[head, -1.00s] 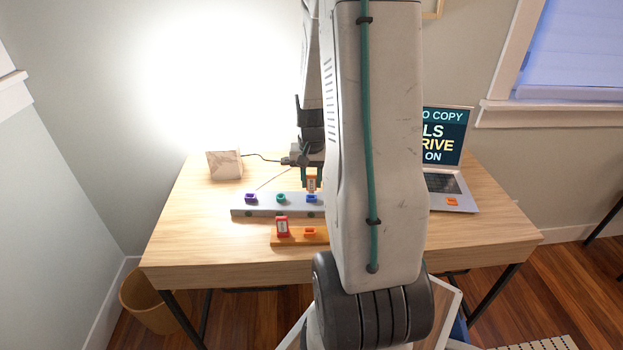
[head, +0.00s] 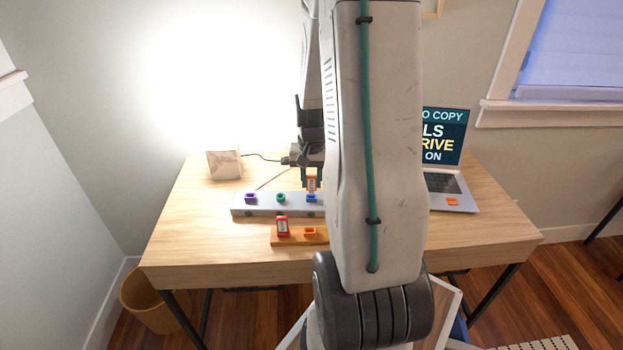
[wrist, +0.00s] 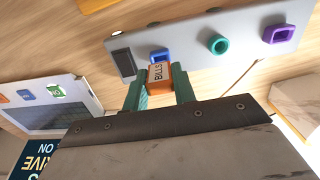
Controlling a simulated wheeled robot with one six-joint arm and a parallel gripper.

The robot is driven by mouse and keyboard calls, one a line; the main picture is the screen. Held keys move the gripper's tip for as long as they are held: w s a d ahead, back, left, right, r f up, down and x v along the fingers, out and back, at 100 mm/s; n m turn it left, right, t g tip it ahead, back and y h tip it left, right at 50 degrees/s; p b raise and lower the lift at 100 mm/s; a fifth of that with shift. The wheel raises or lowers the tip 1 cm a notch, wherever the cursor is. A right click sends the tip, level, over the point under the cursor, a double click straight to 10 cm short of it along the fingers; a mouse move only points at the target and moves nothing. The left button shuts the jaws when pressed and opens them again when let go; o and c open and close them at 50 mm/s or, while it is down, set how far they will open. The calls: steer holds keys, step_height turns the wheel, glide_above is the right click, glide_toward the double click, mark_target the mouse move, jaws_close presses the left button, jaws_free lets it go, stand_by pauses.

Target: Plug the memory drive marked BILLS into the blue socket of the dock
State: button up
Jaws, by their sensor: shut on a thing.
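My gripper (wrist: 160,88) is shut on the orange memory drive (wrist: 158,76), whose label reads BILLS in the wrist view. In the head view the drive (head: 311,183) is upright just above the blue socket (head: 311,198). The blue socket (wrist: 159,56) is partly hidden behind the drive in the wrist view, and I cannot tell whether they touch. The grey dock (head: 264,209) also holds a green socket (head: 281,198) and a purple socket (head: 250,198). My arm hides the dock's right end in the head view.
A laptop (head: 447,178) stands at the right. A pale box (head: 224,164) stands at the back left. The desk's left front is clear.

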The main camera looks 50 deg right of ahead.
mark_target(311, 177)
steer(key=shift+f, duration=1.2)
steer(key=o, duration=1)
steer(key=shift+r, duration=0.1)
step_height(311, 177, up, 8)
steer(key=shift+f, duration=0.15)
steer(key=s+a+r+n, duration=0.3)
steer(key=s+a+r, duration=0.1)
steer(key=a, duration=0.6)
steer(key=s+a+r+n+t, duration=0.1)
steer(key=s+a+r+n, duration=0.3)
steer(key=a+r, duration=0.3)
steer(key=s+a+r+n, duration=0.4)
steer(key=a+r, duration=0.2)
steer(key=a, duration=0.7)
steer(key=shift+s+a, duration=0.1)
steer(key=shift+s, duration=0.1)
